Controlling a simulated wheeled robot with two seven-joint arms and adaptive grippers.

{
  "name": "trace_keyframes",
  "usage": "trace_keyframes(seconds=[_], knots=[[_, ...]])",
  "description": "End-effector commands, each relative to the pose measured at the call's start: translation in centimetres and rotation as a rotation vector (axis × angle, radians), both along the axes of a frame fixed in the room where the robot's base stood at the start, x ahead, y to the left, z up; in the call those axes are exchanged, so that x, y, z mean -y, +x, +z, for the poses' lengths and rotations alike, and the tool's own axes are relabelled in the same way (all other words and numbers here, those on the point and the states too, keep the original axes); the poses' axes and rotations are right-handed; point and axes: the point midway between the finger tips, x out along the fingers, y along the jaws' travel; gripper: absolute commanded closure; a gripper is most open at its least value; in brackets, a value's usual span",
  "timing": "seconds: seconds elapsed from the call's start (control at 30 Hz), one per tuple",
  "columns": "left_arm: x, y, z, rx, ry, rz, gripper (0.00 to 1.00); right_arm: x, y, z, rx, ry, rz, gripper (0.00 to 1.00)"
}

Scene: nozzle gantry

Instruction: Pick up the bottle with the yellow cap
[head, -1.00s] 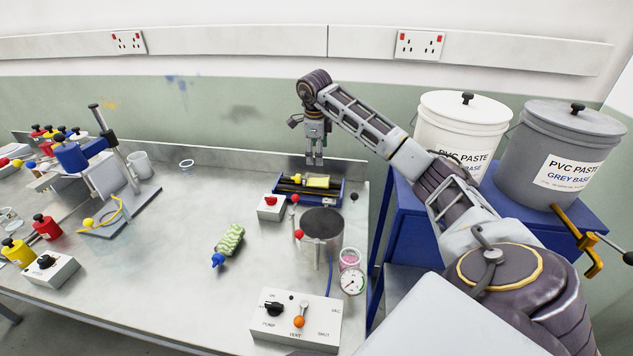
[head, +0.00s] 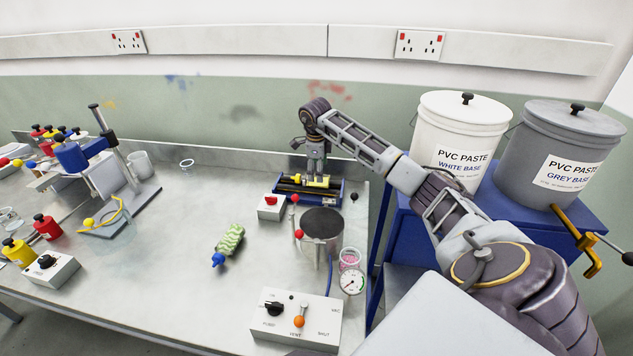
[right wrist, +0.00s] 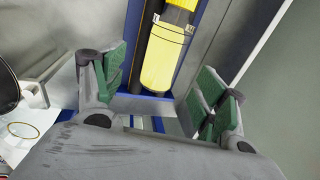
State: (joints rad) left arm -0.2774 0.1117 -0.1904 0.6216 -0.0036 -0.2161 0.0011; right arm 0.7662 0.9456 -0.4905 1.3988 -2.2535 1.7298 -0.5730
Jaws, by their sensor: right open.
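A yellow bottle (head: 325,183) lies on its side in a blue roller rig (head: 337,197) at the back right of the table. In the right wrist view the bottle (right wrist: 163,64) shows a pale yellow body, a dark band and more yellow at the top edge, where it is cut off. My right gripper (head: 315,175) points down just above the bottle and partly hides it. Its green-padded fingers (right wrist: 160,72) are open, one on each side of the bottle and apart from it. My left gripper is out of view.
A red-button box (head: 271,207), a dark-lidded pot (head: 322,224) and a gauge (head: 353,281) stand in front of the rig. A green-patterned bottle with a blue cap (head: 229,241) lies mid-table. Paste buckets (head: 452,140) stand at right.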

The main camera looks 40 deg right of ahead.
Motion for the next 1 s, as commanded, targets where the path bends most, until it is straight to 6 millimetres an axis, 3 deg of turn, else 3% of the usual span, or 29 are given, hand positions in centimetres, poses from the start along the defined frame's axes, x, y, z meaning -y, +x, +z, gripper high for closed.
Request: trace_keyframes(seconds=[0.27, 0.6, 1.0], knots=[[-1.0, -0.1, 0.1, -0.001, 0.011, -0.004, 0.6, 0.1, 0.1, -0.5, 0.002, 0.0, -0.001, 0.28], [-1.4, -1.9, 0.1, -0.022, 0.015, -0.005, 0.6, 0.1, 0.3, -1.1, 0.0, 0.002, -0.001, 0.28], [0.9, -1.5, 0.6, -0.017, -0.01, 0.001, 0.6, 0.8, 1.1, -4.9, 0.0, 0.002, -0.001, 0.28]])
